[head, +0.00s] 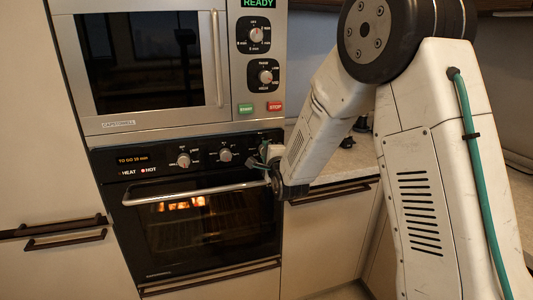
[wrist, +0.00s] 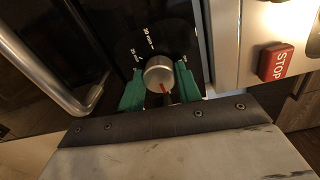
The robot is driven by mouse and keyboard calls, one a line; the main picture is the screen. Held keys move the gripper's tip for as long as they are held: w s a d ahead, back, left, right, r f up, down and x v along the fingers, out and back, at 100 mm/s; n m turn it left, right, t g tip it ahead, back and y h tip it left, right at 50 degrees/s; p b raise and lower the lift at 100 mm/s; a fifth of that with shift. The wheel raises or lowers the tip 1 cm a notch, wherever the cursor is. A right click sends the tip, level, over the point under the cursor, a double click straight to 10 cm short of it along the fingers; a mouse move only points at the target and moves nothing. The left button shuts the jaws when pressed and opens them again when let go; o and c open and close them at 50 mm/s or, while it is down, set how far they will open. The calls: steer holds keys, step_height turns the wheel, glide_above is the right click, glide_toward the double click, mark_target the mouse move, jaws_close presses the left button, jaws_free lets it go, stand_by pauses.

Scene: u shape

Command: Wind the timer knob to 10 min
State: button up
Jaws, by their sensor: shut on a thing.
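The timer knob (wrist: 158,74) is a round silver knob with a red mark on the black oven panel. In the wrist view the red mark points toward the bottom of the picture. My gripper (wrist: 160,86) has its green fingers on either side of the knob, shut on it. The oven display (head: 133,159) glows amber and appears to read "TO GO 10 min".
Two more oven knobs, a left one (head: 183,160) and a right one (head: 225,155), sit left of my gripper. The oven handle (head: 195,193) runs just below. The microwave (head: 150,122) is above, with a red STOP button (head: 275,106). A counter (head: 335,172) lies to the right.

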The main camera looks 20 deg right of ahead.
steer(key=shift+f+m, duration=0.1)
steer(key=shift+m, duration=0.6)
steer(key=o, duration=1)
steer(key=shift+d, duration=0.1)
steer(key=s, duration=0.8)
